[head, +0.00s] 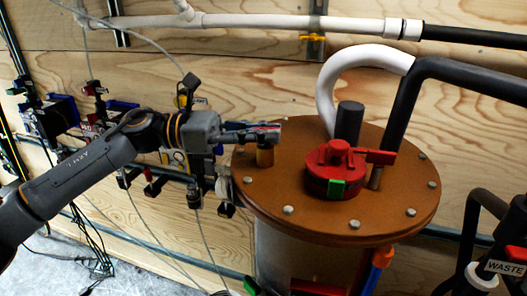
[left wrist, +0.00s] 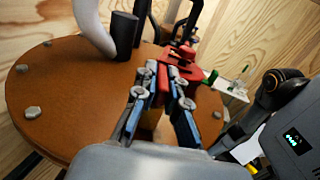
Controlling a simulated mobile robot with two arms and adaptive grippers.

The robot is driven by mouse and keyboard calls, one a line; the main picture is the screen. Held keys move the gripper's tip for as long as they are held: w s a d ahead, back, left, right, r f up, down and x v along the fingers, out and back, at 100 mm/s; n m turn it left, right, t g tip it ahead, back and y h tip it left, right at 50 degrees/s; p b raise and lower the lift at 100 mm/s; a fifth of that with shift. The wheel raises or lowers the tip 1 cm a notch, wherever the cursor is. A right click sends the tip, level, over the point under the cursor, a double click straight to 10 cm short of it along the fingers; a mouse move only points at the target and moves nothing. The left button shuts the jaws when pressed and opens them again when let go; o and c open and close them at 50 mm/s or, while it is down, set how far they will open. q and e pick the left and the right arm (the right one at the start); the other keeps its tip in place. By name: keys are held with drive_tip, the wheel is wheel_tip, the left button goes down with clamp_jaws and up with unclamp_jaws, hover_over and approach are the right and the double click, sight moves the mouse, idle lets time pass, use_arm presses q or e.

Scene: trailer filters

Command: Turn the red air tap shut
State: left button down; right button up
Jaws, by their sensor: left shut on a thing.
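My left gripper (head: 268,133) is over the left part of the round brown lid (head: 408,205), above a short brass post (head: 265,155). In the left wrist view, its fingers (left wrist: 161,90) are shut on a narrow red bar, which I take to be the red air tap's handle (left wrist: 162,80). The fingers hide much of the tap, and its turn angle is hard to tell. A larger red fitting (head: 336,170) with a side arm and a green tab stands on the lid, to the right of the gripper. My right gripper is in neither view.
A white hose (head: 328,90) curves down beside a dark post (head: 348,120) behind the red fitting. A black pipe (head: 402,105) rises at the lid's right. Bolts ring the lid. Wall valves and cables crowd the left. A waste label (head: 505,268) shows lower right.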

use_arm(q)
drive_tip(key=shift+r+m+g+b, duration=0.1)
drive_tip(key=shift+m+g+b, duration=1)
drive_tip(key=shift+g, duration=0.6)
drive_tip(key=shift+y, duration=0.3)
drive_tip(key=c, duration=1.4)
unclamp_jaws()
drive_tip(key=v, duration=1.2)
drive_tip(key=shift+w, duration=0.1)
